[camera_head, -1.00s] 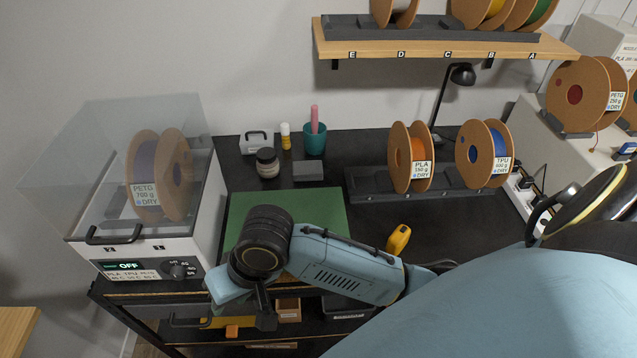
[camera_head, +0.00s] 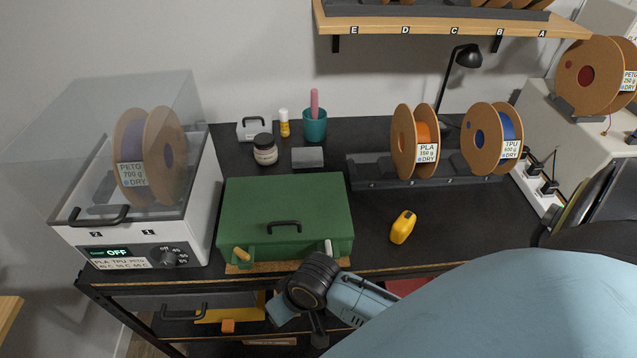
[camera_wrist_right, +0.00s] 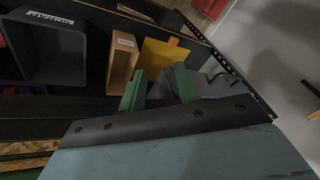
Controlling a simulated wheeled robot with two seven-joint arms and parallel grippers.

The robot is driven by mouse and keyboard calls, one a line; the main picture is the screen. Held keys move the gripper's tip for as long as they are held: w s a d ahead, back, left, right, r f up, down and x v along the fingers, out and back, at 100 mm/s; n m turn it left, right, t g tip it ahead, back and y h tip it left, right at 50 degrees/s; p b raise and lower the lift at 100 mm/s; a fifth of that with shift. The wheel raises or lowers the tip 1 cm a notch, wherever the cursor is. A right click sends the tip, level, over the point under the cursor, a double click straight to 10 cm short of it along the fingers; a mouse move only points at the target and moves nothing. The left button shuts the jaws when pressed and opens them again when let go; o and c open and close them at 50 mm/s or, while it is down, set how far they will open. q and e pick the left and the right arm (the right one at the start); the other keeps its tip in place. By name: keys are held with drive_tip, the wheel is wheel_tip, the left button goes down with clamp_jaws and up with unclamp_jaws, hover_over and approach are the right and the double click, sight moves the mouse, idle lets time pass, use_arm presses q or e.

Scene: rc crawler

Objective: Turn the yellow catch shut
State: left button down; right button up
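The green case (camera_head: 285,207) lies closed on the black bench, with a dark handle on its lid. The yellow catch (camera_head: 241,254) is at the left of its front edge and looks slanted. A pale catch (camera_head: 328,247) stands near upright at the right of the front edge. My right wrist (camera_head: 308,283) is in front of the bench edge, below and to the right of the yellow catch, apart from it. In the right wrist view my right gripper (camera_wrist_right: 160,86) has green fingers spread apart with nothing between them. My left gripper is out of view.
A dryer box (camera_head: 140,235) with a spool stands left of the case. A yellow tool (camera_head: 403,227) lies to its right. A jar (camera_head: 265,150), grey block (camera_head: 307,158) and teal cup (camera_head: 315,126) stand behind. Shelves with bins (camera_wrist_right: 123,62) are below the bench.

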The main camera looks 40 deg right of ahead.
drive_tip(key=s+d+f+b, duration=0.2)
drive_tip(key=f, duration=0.4)
drive_tip(key=s+d+f+h+b, duration=0.1)
drive_tip(key=s+d+f+b, duration=0.1)
drive_tip(key=f, duration=0.5)
drive_tip(key=shift+s+d+n, duration=0.4)
drive_tip(key=shift+d, duration=0.3)
drive_tip(key=shift+f, duration=0.1)
